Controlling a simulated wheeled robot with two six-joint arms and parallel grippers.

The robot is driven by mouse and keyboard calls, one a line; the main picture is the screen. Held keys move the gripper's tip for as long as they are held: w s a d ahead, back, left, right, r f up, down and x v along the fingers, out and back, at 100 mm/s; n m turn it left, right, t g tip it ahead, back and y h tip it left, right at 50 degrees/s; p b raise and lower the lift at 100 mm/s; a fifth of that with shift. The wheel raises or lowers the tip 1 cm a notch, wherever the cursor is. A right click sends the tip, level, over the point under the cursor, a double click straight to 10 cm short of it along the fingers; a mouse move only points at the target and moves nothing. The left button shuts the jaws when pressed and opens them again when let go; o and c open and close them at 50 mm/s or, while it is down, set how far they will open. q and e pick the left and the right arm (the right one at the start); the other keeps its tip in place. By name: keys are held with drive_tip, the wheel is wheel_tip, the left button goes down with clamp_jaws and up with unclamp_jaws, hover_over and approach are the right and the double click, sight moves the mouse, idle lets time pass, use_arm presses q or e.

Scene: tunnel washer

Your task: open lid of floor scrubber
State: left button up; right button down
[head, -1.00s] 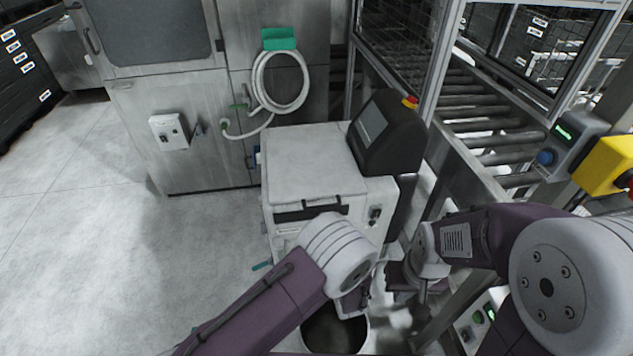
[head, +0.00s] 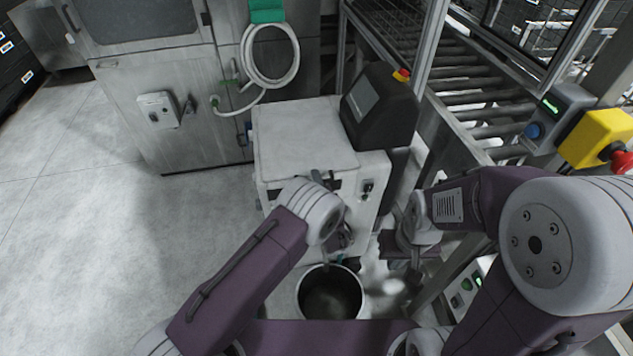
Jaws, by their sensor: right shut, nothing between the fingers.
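The floor scrubber is a white, boxy machine with a flat lid (head: 303,135) on top, and the lid lies shut. My right gripper (head: 411,268) is shut and empty, low to the right of the scrubber, apart from the lid.
A dark control console (head: 381,112) with a red button stands at the scrubber's back right. A round, dark-bottomed bucket (head: 331,297) is in front. A roller conveyor (head: 470,85) and yellow emergency-stop box (head: 597,138) are at the right. Open floor (head: 80,210) lies left.

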use_arm(q)
clamp_jaws()
idle(1.3)
